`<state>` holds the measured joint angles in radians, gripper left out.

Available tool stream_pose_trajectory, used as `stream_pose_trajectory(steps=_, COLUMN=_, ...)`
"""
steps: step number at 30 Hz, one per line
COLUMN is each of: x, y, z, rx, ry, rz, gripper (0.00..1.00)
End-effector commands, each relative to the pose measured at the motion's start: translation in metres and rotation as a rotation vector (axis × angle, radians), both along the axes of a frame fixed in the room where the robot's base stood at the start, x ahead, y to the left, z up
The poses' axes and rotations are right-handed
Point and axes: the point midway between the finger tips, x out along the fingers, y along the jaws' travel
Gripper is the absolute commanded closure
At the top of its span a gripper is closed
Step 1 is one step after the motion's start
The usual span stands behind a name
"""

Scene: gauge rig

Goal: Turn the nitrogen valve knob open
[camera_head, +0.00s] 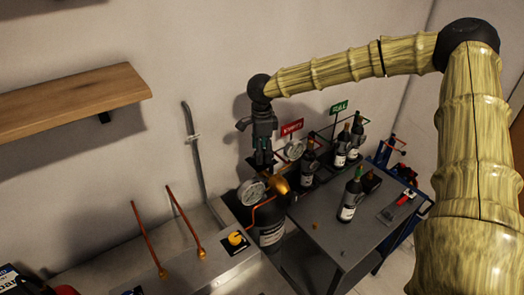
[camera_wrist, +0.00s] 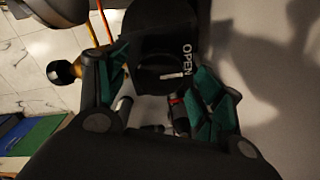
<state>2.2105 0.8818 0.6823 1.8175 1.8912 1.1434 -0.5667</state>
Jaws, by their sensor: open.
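The valve knob (camera_wrist: 158,72) is black, with the word OPEN and a white mark on its face, in the upper middle of the wrist view. My gripper (camera_wrist: 160,88) has its teal-padded fingers apart, one on each side of the knob; I cannot tell whether they touch it. In the head view my gripper (camera_head: 263,157) points down beside the wall, above a dark cylinder (camera_head: 268,236) with a brass fitting (camera_head: 280,184) and a round gauge (camera_head: 251,190). The knob cannot be made out in the head view.
A second gauge (camera_head: 294,149) and a red sign (camera_head: 291,128) stand close to my gripper. Several bottles stand on and behind a grey table (camera_head: 325,233) to the right. A grey pipe (camera_head: 194,155) runs up the wall; a wooden shelf (camera_head: 70,103) is at left.

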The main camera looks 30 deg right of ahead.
Motion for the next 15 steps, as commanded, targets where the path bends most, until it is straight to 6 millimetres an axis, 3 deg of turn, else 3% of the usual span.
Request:
stream_pose_trajectory(steps=5, x=0.001, y=0.0, z=0.011, rx=0.001, ry=-0.003, rz=0.0, gripper=0.33)
stream_pose_trajectory(steps=15, x=0.001, y=-0.001, z=0.071, rx=0.0, ry=-0.003, rz=-0.001, gripper=0.33)
